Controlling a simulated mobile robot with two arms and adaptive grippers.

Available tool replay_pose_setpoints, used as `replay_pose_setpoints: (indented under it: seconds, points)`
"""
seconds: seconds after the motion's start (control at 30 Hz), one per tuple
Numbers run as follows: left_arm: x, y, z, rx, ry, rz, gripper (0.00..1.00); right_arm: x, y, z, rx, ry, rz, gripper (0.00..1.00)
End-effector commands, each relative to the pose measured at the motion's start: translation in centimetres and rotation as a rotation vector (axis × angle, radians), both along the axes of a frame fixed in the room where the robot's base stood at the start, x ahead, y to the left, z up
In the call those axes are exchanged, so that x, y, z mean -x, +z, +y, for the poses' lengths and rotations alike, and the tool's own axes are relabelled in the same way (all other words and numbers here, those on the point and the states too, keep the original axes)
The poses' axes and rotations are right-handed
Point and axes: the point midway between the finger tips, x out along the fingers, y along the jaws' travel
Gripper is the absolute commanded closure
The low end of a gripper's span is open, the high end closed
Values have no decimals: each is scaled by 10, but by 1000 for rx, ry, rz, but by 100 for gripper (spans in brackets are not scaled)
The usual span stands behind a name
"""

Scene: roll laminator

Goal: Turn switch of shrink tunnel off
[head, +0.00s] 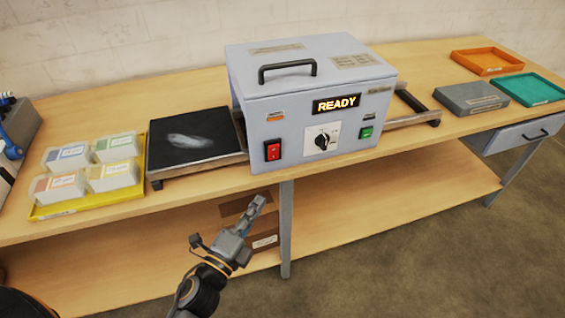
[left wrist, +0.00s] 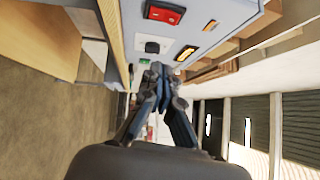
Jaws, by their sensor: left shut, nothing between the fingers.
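The shrink tunnel (head: 310,85) is a pale grey box with a lit READY display (head: 337,104). Its front carries a red rocker switch (head: 273,150) at the left, a black dial (head: 323,141) on a white plate, and a green button (head: 367,132) at the right. My left gripper (head: 258,200) is shut and empty, in front of and below the red switch, apart from the panel. In the left wrist view the red switch (left wrist: 165,12) lies at the top, beyond the shut fingertips (left wrist: 157,70). The switch's exact tilt is hard to tell. My right gripper is out of view.
A dark plate (head: 190,140) adjoins the tunnel's left side. A yellow tray (head: 60,208) of small packs stands farther left. A grey box (head: 471,98), an orange tray (head: 487,58) and a green tray (head: 528,88) are at the right. The wooden table edge runs below the tunnel.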

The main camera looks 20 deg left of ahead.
Motion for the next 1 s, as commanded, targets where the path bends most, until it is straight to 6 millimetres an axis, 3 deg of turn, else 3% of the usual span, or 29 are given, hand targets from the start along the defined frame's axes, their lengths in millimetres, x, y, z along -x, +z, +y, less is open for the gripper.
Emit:
replay_pose_setpoints:
  seconds: [0.37,0.53,1.0]
  points:
    - [0,7,0,-15,-2,-17,100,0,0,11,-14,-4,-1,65]
    - [-9,10,-2,-14,-1,-18,100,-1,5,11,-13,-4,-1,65]
    - [-99,22,-20,-12,-1,-18,100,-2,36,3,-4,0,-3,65]
